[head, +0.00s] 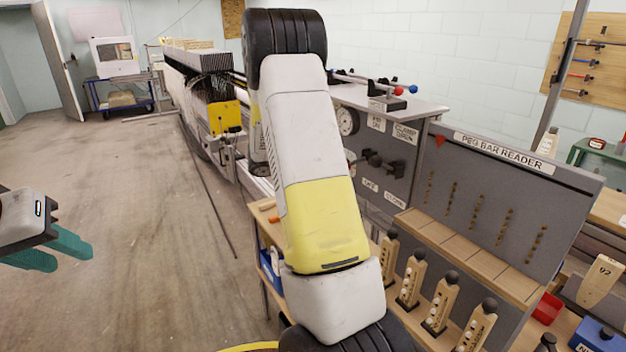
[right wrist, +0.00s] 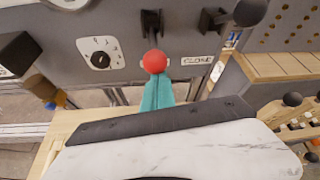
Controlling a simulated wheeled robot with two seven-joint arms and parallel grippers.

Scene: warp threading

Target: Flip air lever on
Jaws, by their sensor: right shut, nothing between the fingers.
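A lever with a red ball knob (right wrist: 154,61) stands in front of the grey panel in the right wrist view, below a black bracket. I take it to be the air lever, but its own label is not readable. My right gripper (right wrist: 158,92) has its teal fingers shut and empty, just below the red ball. I cannot tell whether they touch it. In the head view my right arm hides this gripper and the red-knobbed lever. My left gripper (head: 72,257) is open and empty over the floor at the far left of the head view.
A dial (right wrist: 100,59) and a "CLOSE" label (right wrist: 198,61) flank the lever. A black-knobbed lever (right wrist: 250,12) is to its right. The peg bar reader (head: 500,200) and several wooden pegs stand right of my arm.

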